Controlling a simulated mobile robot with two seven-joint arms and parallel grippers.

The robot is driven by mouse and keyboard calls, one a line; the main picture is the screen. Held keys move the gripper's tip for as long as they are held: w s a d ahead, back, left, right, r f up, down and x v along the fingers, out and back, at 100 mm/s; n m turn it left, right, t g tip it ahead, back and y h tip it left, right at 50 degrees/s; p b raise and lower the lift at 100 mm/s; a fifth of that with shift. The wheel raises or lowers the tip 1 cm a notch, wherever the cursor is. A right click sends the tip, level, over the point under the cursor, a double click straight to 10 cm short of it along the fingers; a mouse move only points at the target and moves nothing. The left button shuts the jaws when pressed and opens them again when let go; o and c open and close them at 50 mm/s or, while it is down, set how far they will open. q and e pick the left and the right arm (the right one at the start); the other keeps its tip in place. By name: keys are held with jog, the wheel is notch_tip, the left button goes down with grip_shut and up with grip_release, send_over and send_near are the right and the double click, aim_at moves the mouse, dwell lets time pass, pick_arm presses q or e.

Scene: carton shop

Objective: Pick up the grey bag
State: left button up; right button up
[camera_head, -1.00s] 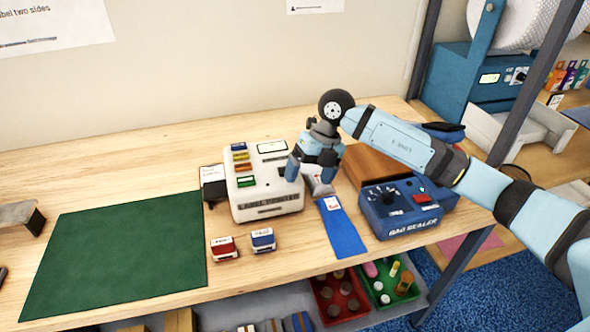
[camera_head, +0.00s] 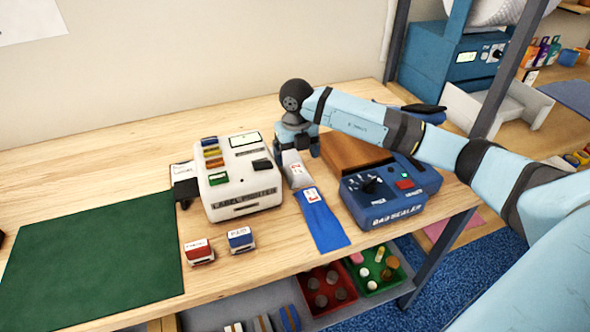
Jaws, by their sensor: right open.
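The grey bag (camera_head: 296,171) is a small pouch lying on the wooden bench between the label printer (camera_head: 241,180) and the bag sealer (camera_head: 391,200). Its near end meets a blue strip (camera_head: 323,226) with a white and red label at its top. My right gripper (camera_head: 298,153) is over the far end of the bag, pointing down, with its fingers apart. The gripper hides the far end of the bag, and I cannot tell whether the fingers touch it. My left gripper is out of view.
A brown block (camera_head: 350,150) stands close to the right of my gripper, behind the sealer. Red (camera_head: 198,251) and blue (camera_head: 241,239) stampers stand in front of the printer. A green mat (camera_head: 95,258) lies bare at left. Bins (camera_head: 327,288) sit below the bench.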

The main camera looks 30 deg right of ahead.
aim_at(297, 169)
notch_tip(297, 169, down, 5)
jog(key=shift+d+f, duration=0.1)
jog(key=shift+d, duration=0.05)
jog(key=c, duration=1)
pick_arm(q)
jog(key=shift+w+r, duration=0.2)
pick_arm(e)
jog(key=shift+c, duration=0.2)
